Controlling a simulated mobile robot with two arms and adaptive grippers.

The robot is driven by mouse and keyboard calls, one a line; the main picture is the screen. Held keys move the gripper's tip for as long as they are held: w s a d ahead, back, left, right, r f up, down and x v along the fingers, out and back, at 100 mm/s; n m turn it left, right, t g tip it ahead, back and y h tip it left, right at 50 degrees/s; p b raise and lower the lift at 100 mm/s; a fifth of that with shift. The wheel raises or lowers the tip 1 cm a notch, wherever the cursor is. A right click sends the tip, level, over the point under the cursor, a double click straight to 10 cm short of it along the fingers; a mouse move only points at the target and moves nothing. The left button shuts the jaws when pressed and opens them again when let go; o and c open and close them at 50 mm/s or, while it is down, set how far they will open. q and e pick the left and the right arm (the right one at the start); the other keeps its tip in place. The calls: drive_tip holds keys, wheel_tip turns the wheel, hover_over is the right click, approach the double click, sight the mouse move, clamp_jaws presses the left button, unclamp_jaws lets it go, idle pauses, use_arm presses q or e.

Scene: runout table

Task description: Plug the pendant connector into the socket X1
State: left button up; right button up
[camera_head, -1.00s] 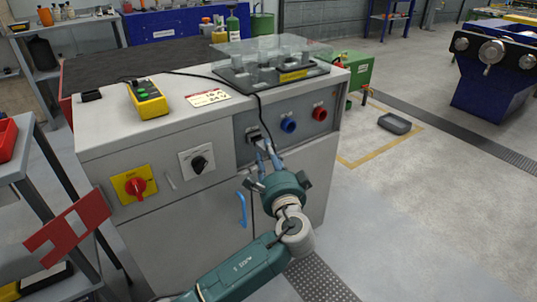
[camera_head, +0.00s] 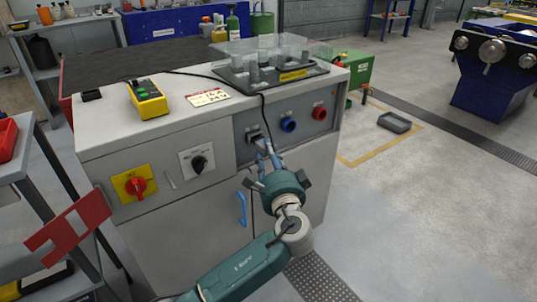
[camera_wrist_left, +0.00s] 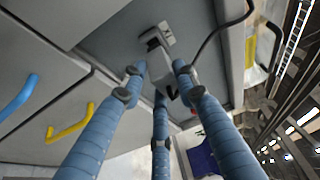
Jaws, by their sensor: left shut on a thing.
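My left gripper (camera_head: 264,147) is at the front panel of the white cabinet, just below and right of the dark socket (camera_head: 254,134). Its blue fingers are shut on the connector, a small grey block (camera_wrist_left: 163,84) between the fingertips in the left wrist view. The socket's grey housing with a dark opening (camera_wrist_left: 154,41) shows just beyond the fingertips there. The connector looks very close to it; I cannot tell whether they touch. In the head view the fingers mostly hide the connector. A black cable (camera_head: 263,108) hangs down the panel to the gripper. My right gripper is not in view.
A blue socket (camera_head: 288,125) and a red socket (camera_head: 320,113) sit to the right on the panel. A black rotary switch (camera_head: 198,163) and a red-yellow switch (camera_head: 136,186) are to the left. A yellow pendant (camera_head: 148,99) lies on top. A blue handle (camera_head: 242,209) projects below.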

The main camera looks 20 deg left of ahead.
use_arm(q)
drive_tip(key=shift+w+a, duration=0.8)
drive_tip(key=shift+a, duration=0.3)
drive_tip(key=o, duration=1.3)
drive_tip(key=shift+w, duration=0.1)
drive_tip(key=v, duration=1.2)
